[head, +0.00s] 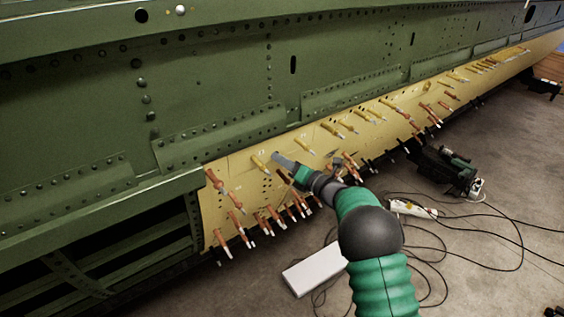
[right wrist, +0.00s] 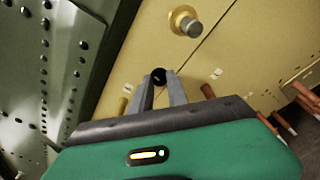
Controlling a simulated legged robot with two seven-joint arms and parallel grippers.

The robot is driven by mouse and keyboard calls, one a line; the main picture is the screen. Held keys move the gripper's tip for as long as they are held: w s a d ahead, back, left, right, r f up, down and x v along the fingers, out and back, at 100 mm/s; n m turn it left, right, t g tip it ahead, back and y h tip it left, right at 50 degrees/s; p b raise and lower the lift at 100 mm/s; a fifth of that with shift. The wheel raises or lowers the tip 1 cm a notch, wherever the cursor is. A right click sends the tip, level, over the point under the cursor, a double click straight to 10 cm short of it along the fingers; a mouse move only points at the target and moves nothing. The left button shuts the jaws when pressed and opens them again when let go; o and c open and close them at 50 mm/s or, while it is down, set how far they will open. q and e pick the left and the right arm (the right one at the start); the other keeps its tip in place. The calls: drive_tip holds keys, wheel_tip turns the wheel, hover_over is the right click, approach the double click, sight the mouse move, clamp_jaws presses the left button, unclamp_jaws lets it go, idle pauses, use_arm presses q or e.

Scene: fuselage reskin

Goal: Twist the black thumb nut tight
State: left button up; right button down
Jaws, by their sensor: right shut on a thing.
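The black thumb nut (right wrist: 158,74) shows in the right wrist view as a small dark round piece at the tan skin panel. My right gripper (right wrist: 159,86) has its two grey fingers closed on it, one on each side. In the head view my right gripper (head: 277,157) reaches up from the lower right, with its fingertips at the tan panel (head: 240,196) just below the green structure. The nut cannot be made out there. My left gripper is not in view.
Several copper and yellow pin fasteners stick out of the panel around my gripper. A brass fastener (right wrist: 185,22) stands close by in the right wrist view. A white box (head: 314,270), cables and a drill-like tool (head: 458,170) lie on the floor.

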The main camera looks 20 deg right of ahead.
drive_tip(key=shift+a+f+n+t+h+b, duration=0.2)
drive_tip(key=shift+n+t+h, duration=0.45)
drive_tip(key=shift+n, duration=5.2)
drive_tip(key=shift+d+f+n+t+h+b, duration=0.15)
drive_tip(key=shift+n+t+h+b, duration=0.45)
drive_tip(key=shift+n, duration=5.3)
drive_tip(key=shift+a+f+n+t+h+b, duration=0.25)
drive_tip(key=shift+n+t, duration=0.6)
drive_tip(key=shift+n, duration=5)
drive_tip(key=c, duration=1.3)
unclamp_jaws()
drive_tip(key=shift+d, duration=0.1)
drive_tip(key=shift+r, duration=0.1)
